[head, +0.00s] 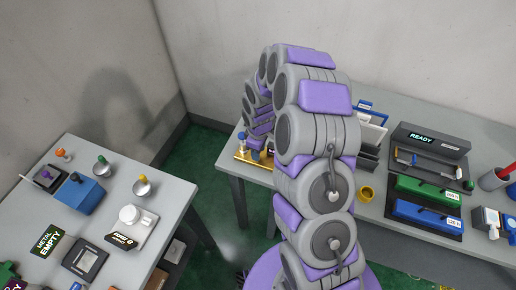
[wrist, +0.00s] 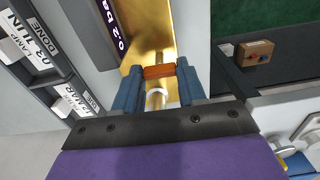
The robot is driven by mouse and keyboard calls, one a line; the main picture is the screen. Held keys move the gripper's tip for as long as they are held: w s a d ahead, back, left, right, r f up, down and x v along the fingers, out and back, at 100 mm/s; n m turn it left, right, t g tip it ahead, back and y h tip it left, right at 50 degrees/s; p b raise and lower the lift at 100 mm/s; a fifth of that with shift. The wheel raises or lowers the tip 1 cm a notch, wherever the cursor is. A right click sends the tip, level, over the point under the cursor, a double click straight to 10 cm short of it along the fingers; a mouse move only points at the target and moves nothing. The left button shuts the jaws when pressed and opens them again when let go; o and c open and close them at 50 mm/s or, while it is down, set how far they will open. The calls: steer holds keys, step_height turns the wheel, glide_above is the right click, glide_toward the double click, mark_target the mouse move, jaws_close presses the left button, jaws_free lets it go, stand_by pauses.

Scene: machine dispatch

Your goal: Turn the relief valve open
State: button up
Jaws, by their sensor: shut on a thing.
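In the wrist view, the two blue fingers of my gripper (wrist: 159,82) are closed on an orange-brown bar handle (wrist: 158,71), one finger at each end. The handle sits across a brass stem with a pale ring (wrist: 157,92) on it, in front of a shiny gold plate (wrist: 185,30). This looks like the relief valve. A dark display (wrist: 112,16) beside it reads "0.2 ba", the rest cut off. In the head view, the gold fixture (head: 243,157) is at the left end of the back table, and my arm hides much of the gripper there.
In the head view, the back table (head: 384,221) holds a READY unit (head: 431,140), a green box (head: 425,188) and a blue box (head: 425,213). A left table (head: 178,187) holds several small items. Green floor lies between. Labelled panels (wrist: 45,60) stand close left in the wrist view.

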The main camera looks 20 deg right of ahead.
steer(key=shift+w+n, duration=0.1)
steer(key=shift+n, duration=0.2)
steer(key=o, duration=1.1)
steer(key=shift+c, duration=0.2)
step_height(320, 180, up, 17)
steer(key=shift+r+p, duration=0.15)
steer(key=shift+p, duration=0.25)
steer(key=s+r+m+g+b, duration=0.1)
steer(key=s+r+m+b, duration=0.2)
steer(key=s, duration=3.2)
steer(key=m+b, duration=0.4)
steer(key=m, duration=0.4)
steer(key=shift+a+g+b, duration=0.3)
steer(key=shift+g+b, duration=0.05)
steer(key=shift+g, duration=0.05)
